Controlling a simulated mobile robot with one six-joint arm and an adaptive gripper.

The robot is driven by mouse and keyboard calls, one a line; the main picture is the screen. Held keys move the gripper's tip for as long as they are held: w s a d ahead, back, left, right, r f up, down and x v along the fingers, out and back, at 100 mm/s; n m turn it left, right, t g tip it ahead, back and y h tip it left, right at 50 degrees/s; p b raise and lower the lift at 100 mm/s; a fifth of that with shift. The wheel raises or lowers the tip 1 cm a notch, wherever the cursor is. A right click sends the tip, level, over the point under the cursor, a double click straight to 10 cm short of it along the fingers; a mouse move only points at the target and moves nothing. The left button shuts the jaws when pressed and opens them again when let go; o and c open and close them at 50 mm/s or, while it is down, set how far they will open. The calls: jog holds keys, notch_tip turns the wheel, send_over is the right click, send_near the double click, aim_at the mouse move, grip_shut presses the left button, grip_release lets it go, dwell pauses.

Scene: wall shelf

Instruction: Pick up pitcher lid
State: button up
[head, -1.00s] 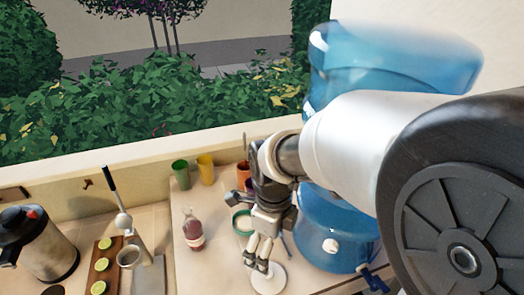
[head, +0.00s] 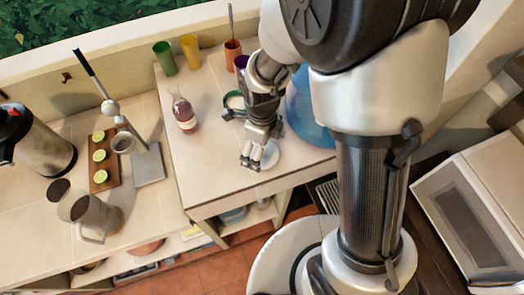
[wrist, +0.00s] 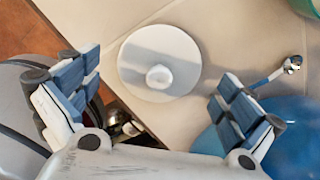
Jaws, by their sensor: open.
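The pitcher lid, a flat white disc with a round knob, lies on the counter. The wrist view shows it (wrist: 145,80) just ahead of my gripper (wrist: 156,88), whose two fingers are open and spread wide with nothing between them. In the head view the lid (head: 270,155) shows near the counter's front edge, partly hidden by my gripper (head: 252,157), which is directly above or beside it. I cannot tell the exact gap. A grey pitcher (head: 97,216) with a handle stands on the lower counter at the left.
A blue water jug (head: 308,118) stands close to the right of the lid. A green-rimmed bowl (head: 234,101), a red bottle (head: 184,115) and several cups are behind. A small metal tap-like piece (wrist: 278,74) is right of the lid. Left of the lid the counter is clear.

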jog(key=shift+f, duration=0.45)
jog(key=c, duration=0.9)
jog(key=shift+s, duration=0.2)
jog(key=c, duration=0.5)
